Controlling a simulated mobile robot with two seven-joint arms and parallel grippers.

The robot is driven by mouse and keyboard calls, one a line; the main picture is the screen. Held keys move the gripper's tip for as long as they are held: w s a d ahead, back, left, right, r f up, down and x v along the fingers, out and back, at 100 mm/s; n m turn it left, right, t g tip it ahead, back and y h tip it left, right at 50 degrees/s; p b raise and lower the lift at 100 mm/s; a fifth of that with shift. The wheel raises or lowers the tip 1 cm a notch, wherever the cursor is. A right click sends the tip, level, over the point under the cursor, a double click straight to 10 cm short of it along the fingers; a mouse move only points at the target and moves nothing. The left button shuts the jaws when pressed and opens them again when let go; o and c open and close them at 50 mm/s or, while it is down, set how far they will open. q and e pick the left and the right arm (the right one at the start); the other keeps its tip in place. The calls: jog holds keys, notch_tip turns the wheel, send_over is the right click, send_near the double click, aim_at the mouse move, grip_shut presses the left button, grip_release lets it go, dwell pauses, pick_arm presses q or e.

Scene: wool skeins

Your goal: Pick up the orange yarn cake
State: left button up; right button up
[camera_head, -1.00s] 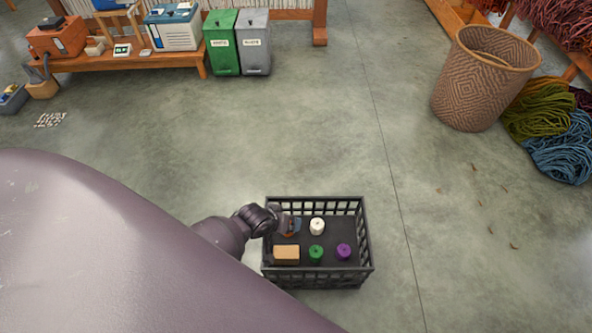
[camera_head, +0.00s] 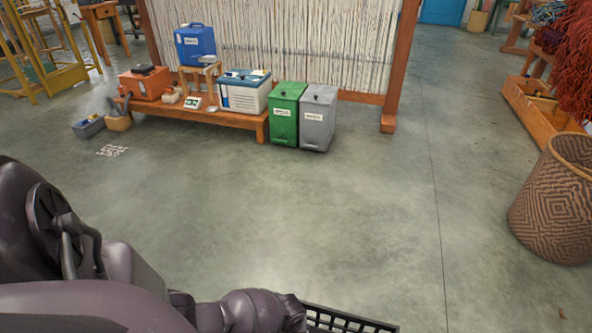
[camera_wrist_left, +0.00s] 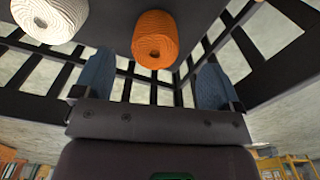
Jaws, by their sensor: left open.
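The orange yarn cake (camera_wrist_left: 155,38) shows in the left wrist view, inside the dark lattice crate (camera_wrist_left: 265,70). It lies between and just beyond the fingertips of my left gripper (camera_wrist_left: 154,66). The two blue fingers are apart, one on each side of it, with gaps showing, and nothing is held. In the head view only the crate's rim (camera_head: 350,319) shows at the bottom edge; the cake and my left gripper's fingers are out of sight there. My right gripper is in neither current view.
A white yarn cake (camera_wrist_left: 50,18) is left of the orange one in the wrist view. In the head view, a woven basket (camera_head: 562,205) stands at right. A low bench (camera_head: 235,118) with boxes and the green (camera_head: 285,115) and grey (camera_head: 318,118) bins are farther off. The floor between is clear.

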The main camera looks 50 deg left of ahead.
pick_arm(q)
jog(key=shift+s+f+b, duration=0.15)
jog(key=shift+s+f, duration=0.05)
jog(key=shift+f, duration=0.4)
jog(key=shift+s+f+b, duration=0.15)
jog(key=shift+s+f, duration=0.05)
jog(key=shift+f, duration=0.35)
jog(key=shift+w+f+b, duration=0.2)
jog(key=shift+f+b, duration=0.1)
jog(key=shift+f, duration=0.15)
jog(key=f+b, duration=0.2)
jog(key=f, duration=0.1)
jog(key=shift+w+f, duration=0.2)
jog(key=shift+f+b, duration=0.4)
jog(key=shift+b, duration=0.15)
jog(key=shift+w+f, duration=0.2)
jog(key=shift+f, duration=0.15)
jog(key=shift+w+r, duration=0.1)
pick_arm(e)
jog(key=shift+w+d+f+m+t, duration=0.15)
jog(key=shift+d+m+t, duration=0.1)
jog(key=shift+t, duration=0.3)
jog(key=shift+w+d+r+m+t, duration=0.15)
jog(key=shift+m+t, duration=0.1)
jog(key=shift+t, duration=0.3)
pick_arm(q)
jog(key=c, duration=1)
